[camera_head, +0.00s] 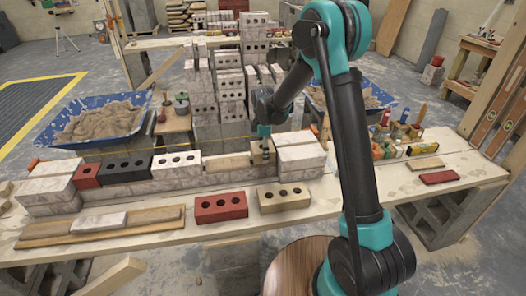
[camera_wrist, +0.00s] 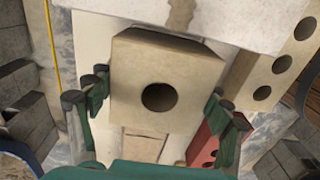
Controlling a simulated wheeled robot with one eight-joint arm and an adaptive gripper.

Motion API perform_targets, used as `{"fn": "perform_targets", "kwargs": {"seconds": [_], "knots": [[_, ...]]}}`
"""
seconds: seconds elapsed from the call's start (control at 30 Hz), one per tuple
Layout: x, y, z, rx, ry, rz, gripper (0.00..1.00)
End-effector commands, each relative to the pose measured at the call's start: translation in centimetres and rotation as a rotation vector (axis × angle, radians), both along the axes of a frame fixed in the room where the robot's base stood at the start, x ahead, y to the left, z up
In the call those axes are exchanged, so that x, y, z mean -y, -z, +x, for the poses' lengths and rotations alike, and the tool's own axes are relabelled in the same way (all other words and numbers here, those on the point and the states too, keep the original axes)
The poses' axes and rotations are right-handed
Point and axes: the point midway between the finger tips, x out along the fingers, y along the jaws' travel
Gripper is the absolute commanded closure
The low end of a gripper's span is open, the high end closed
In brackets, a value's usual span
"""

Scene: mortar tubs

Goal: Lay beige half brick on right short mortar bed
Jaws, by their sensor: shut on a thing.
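My gripper (camera_head: 264,146) is over the right part of the low wall, just left of the pale end stack. In the wrist view my gripper (camera_wrist: 155,106) is shut on the beige half brick (camera_wrist: 138,70), one finger on each side. The half brick has one round dark hole. A pale tan strip, seemingly mortar bed (camera_head: 226,162), lies on the wall between the white brick and the end stack. The right short bed cannot be told apart clearly under the half brick. Whether the brick touches the wall is unclear.
The end stack (camera_head: 300,158) stands close on the right. A white three-hole brick (camera_head: 177,163), a black brick (camera_head: 125,169) and a red half brick (camera_head: 87,176) sit along the wall. A red brick (camera_head: 221,207) and a beige brick (camera_head: 283,198) lie in front on the plank table.

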Motion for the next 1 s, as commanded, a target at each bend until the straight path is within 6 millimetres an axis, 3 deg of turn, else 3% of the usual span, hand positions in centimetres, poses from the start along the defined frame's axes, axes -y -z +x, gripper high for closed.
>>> {"fn": "perform_targets", "kwargs": {"seconds": [0.4, 0.43, 0.6, 1.0], "knots": [[0.0, 0.39, -0.01, 0.0, 0.0, 0.0, 0.81], [0.0, 0.39, -0.01, 0.0, 0.0, 0.0, 0.19], [0.0, 0.39, 0.0, 0.0, 0.0, 0.0, 0.0], [-0.01, 0.04, 0.02, 0.0, 0.0, 0.0, 0.0]]}}
